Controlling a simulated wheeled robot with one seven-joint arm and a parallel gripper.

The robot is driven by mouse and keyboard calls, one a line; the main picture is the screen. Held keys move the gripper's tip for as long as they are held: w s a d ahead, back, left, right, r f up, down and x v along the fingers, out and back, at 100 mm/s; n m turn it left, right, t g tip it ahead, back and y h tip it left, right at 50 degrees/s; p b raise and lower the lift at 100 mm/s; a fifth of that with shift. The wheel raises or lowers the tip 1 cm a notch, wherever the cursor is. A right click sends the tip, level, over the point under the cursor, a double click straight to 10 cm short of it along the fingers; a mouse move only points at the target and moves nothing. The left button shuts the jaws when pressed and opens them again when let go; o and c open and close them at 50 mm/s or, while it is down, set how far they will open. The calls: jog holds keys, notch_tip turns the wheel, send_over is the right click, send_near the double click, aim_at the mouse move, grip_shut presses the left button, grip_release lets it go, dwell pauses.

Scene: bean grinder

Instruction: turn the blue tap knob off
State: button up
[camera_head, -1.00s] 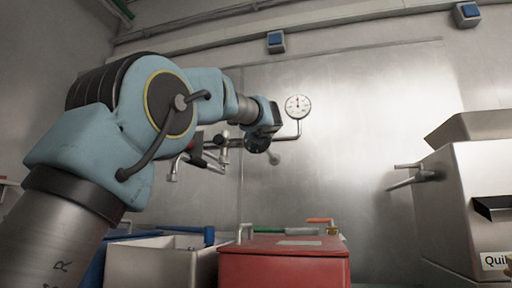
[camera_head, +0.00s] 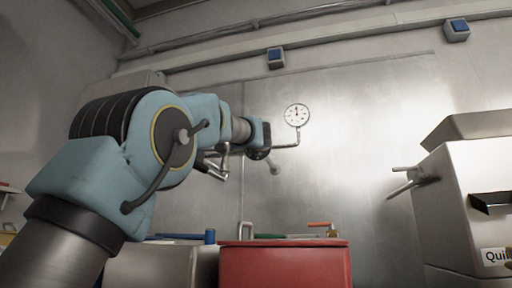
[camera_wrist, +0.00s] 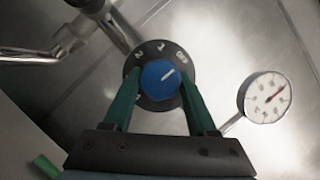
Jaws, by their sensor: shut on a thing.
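The blue tap knob (camera_wrist: 161,80) is in the middle of the wrist view, on a round black dial (camera_wrist: 157,55) with white markings. Its white pointer line slants to the upper right, toward a marking at the dial's upper right that seems to read "Off". My gripper (camera_wrist: 160,76) has its green fingers on both sides of the knob and is shut on it. In the head view my gripper (camera_head: 261,138) is at the wall pipe, left of and below the gauge; the knob is hidden there, and only a dark dial edge may show below the gripper.
A round gauge (camera_head: 297,115) stands on the pipe close to the right of my gripper; it also shows in the wrist view (camera_wrist: 266,97). Metal tap pipework (camera_head: 222,165) is on the left. A red box (camera_head: 284,265) is below. A steel machine (camera_head: 450,205) stands at right.

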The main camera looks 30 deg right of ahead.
jog(key=o, duration=1.4)
jog(key=shift+c, duration=0.2)
jog(key=b+v, duration=0.4)
jog(key=v, duration=0.6)
jog(key=shift+s+a+f, duration=0.15)
jog(key=shift+s, duration=0.15)
